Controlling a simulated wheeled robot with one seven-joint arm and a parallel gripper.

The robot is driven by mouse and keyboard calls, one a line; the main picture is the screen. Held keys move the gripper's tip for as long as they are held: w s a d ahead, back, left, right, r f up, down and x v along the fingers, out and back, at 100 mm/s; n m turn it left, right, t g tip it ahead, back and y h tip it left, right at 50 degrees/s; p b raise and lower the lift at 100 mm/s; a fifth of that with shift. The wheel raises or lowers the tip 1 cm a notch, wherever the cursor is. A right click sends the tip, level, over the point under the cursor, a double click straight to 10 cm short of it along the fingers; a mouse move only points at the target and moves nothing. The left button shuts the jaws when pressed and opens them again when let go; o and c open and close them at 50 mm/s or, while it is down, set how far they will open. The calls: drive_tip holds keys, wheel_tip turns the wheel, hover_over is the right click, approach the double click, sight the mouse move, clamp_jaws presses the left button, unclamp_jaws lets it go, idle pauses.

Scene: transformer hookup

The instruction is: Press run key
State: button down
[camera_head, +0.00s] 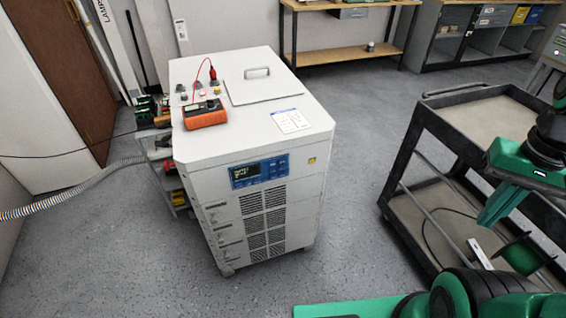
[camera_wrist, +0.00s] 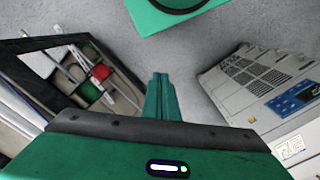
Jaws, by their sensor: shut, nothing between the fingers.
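A white cabinet (camera_head: 255,120) stands on the floor in the middle of the head view. Its front has a blue control panel (camera_head: 259,171) with a dark lit display at left and small keys at right; the key labels are too small to read. A small yellow-orange mark (camera_head: 312,160) sits right of the panel. In the wrist view the cabinet's panel (camera_wrist: 298,98) shows tilted at the right. My gripper (camera_head: 486,218) is shut and empty, near the cart, well right of the cabinet. Its closed fingers (camera_wrist: 160,80) point at the floor in the wrist view.
A black two-level cart (camera_head: 417,142) stands close to my gripper. An orange meter (camera_head: 205,114) with a red lead and a paper sheet (camera_head: 290,121) lie on the cabinet top. A grey hose (camera_head: 75,182) runs at left. The floor (camera_head: 350,215) between cabinet and cart is clear.

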sight(282, 162)
drive_tip(key=w+a+f+n+t+h, duration=0.1)
drive_tip(key=w+a+f+n+h, duration=0.4)
drive_tip(key=w, duration=0.5)
drive_tip(key=w+a+f+n+h, duration=0.3)
drive_tip(key=w+a+f+n, duration=0.15)
drive_tip(key=w+f, duration=0.35)
drive_tip(key=w+a+f+n+t, duration=0.1)
drive_tip(key=a+n+t, duration=0.3)
drive_tip(key=a, duration=0.4)
drive_tip(key=w+a+f+n+t, duration=0.2)
drive_tip(key=a+f+n+t, duration=0.1)
drive_tip(key=a+n, duration=0.3)
drive_tip(key=w+a+f+n+t, duration=0.2)
drive_tip(key=a+n+t, duration=0.3)
drive_tip(key=a, duration=0.5)
drive_tip(key=shift+w+a+f+t+y, duration=0.2)
drive_tip(key=shift+a+f+t+y, duration=0.1)
drive_tip(key=shift+a+t, duration=0.1)
drive_tip(key=shift+n, duration=0.25)
drive_tip(key=shift+w+a, duration=0.4)
drive_tip(key=shift+w, duration=1)
drive_tip(key=shift+w+a, duration=0.35)
drive_tip(key=shift+w, duration=1.05)
drive_tip(key=shift+w+a, duration=0.4)
drive_tip(key=shift+w, duration=1)
drive_tip(key=shift+w, duration=0.15)
drive_tip(key=shift+w+a, duration=0.15)
drive_tip(key=shift+w, duration=0.05)
